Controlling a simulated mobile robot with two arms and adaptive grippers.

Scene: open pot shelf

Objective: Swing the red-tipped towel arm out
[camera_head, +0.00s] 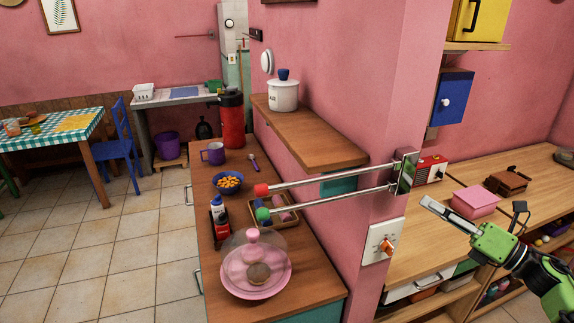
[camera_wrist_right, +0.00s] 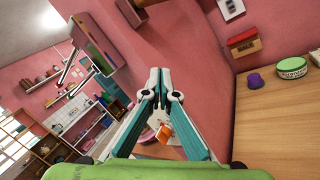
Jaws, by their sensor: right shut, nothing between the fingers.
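The red-tipped towel arm (camera_head: 330,178) is a thin metal rod on a bracket (camera_head: 407,173) at the edge of the pink wall. It reaches left over the wooden counter, its red tip at the left end. A green-tipped towel arm (camera_head: 330,199) lies just below and beside it, pointing nearly the same way. My right gripper (camera_head: 426,202) is to the right of the bracket, apart from both rods. Its fingers are shut and empty; they meet in the right wrist view (camera_wrist_right: 160,80). Two rods show there at left, tip colours unclear. My left gripper is out of view.
Below the rods, the counter holds a glass-domed pink dish (camera_head: 255,280), a bottle (camera_head: 219,215) and a bowl (camera_head: 229,183). A wall shelf (camera_head: 315,140) with a white pot (camera_head: 283,96) is above. A switch plate (camera_head: 383,241) sits below the bracket. A pink box (camera_head: 475,202) is at right.

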